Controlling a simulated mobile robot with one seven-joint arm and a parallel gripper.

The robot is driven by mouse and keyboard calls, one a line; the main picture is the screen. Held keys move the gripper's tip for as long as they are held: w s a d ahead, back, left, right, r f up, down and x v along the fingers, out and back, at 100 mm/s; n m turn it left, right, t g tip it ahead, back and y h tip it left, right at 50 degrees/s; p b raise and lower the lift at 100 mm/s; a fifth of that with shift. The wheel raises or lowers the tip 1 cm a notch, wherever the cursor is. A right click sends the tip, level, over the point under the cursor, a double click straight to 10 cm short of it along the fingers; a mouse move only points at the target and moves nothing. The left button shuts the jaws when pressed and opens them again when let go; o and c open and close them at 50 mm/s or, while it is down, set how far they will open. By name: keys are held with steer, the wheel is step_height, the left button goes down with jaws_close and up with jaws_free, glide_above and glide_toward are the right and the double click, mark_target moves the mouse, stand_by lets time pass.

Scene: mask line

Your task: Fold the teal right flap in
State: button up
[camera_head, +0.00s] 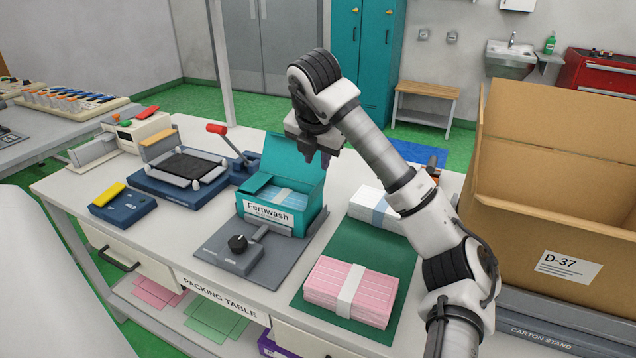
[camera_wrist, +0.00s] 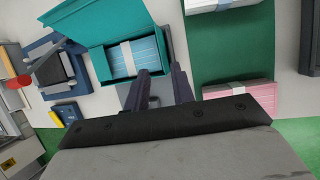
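The teal Fernwash carton (camera_head: 268,225) sits in a grey fixture with its lid (camera_head: 283,158) raised at the back. It also shows in the wrist view (camera_wrist: 97,68). Light blue banded masks (camera_head: 278,196) lie inside. The left flap (camera_head: 256,184) leans in over the left end of the masks. The right flap (camera_head: 313,190) appears to stand up along the right side; its exact angle is hard to tell. My gripper (camera_head: 316,159) is open and empty above the carton's right side. In the wrist view my fingers (camera_wrist: 160,72) partly cover that side.
A grey fixture with a black knob (camera_head: 238,242) is in front of the carton. A green mat (camera_head: 318,265) with pink (camera_head: 350,288) and white mask bundles lies to the right. A blue tray device (camera_head: 180,170) and a red-knobbed lever (camera_head: 216,129) stand left. A large brown carton (camera_head: 530,225) stands far right.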

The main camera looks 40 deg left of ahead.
mark_target(318, 184)
steer(key=p+x, duration=0.1)
steer(key=x, duration=1)
steer(key=shift+f, duration=0.25)
jaws_close()
